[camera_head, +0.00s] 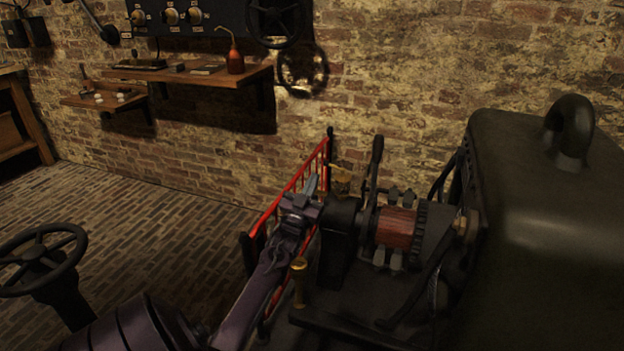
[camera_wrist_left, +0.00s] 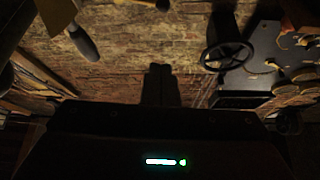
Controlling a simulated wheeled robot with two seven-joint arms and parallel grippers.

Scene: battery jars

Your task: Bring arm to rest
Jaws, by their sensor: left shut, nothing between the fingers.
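My left arm comes in from the bottom of the head view, and its gripper (camera_head: 312,187) is beside the machine, close to the red railing (camera_head: 290,185). In the left wrist view the gripper (camera_wrist_left: 160,72) shows as a dark shape with its fingers together, pointing toward the brick wall. It is shut and holds nothing. In the head view I cannot tell whether the gripper touches the railing. My right gripper is in neither view.
A dark machine with a reddish coil (camera_head: 396,227) and a large housing (camera_head: 550,230) fills the right side. A handwheel (camera_head: 40,262) stands at lower left. A wooden shelf (camera_head: 200,76) holds a red oil can (camera_head: 235,60). The brick floor (camera_head: 150,225) on the left is clear.

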